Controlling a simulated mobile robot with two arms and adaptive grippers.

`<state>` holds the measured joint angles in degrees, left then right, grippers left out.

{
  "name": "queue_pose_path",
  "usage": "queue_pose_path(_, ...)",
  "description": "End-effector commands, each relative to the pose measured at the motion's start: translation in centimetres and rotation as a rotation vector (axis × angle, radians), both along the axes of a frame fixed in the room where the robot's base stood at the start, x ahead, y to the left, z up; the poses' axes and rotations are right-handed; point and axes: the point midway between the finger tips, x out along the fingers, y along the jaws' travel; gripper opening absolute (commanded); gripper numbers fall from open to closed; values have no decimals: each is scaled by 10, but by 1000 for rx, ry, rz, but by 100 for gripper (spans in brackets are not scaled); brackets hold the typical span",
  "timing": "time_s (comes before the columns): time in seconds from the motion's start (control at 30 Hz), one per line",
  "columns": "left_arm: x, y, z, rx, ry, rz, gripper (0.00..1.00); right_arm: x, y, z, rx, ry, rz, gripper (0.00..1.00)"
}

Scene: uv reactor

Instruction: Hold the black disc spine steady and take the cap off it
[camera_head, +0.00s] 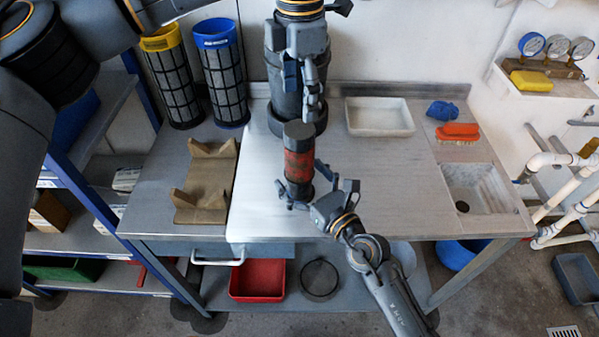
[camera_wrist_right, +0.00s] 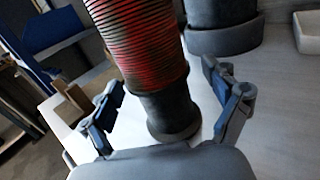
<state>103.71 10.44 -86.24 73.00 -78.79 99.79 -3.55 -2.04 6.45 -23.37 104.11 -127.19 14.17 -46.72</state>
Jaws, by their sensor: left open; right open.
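The black disc spine (camera_head: 299,165) stands upright near the middle of the table, with a stack of reddish discs and a dark base. Its dark cap (camera_head: 298,132) sits on top. My right gripper (camera_head: 303,189) is open around the spine's lower part from the front right. In the right wrist view the spine (camera_wrist_right: 140,45) stands between the open fingers (camera_wrist_right: 165,105), with gaps visible on both sides; its cap is out of frame. My left gripper (camera_head: 302,95) is open, points down and appears above and behind the cap, apart from it.
A dark cylindrical vessel (camera_head: 278,125) stands behind the spine. A wooden cradle (camera_head: 208,180) and yellow-rimmed and blue-rimmed mesh cylinders (camera_head: 222,75) are left. A white tray (camera_head: 380,118), blue cloth (camera_head: 443,110), orange brush (camera_head: 458,132) and sink (camera_head: 482,190) are right. Free table lies right of centre.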

Motion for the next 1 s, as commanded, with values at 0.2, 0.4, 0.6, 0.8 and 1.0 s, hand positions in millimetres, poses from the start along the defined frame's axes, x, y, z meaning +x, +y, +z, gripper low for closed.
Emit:
queue_pose_path(0.2,0,0,0,0,0,0,74,6,4,0,-1,-1,1,88)
queue_pose_path(0.4,0,0,0,0,0,1,74,6,4,0,-1,-1,1,84)
queue_pose_path(0.6,0,0,0,0,0,0,74,5,4,0,-1,-1,1,43)
queue_pose_path(0.8,0,0,0,0,0,0,74,5,4,0,-1,-1,0,4)
queue_pose_path(1.0,0,0,0,0,0,-60,74,5,4,0,-1,-1,0,0)
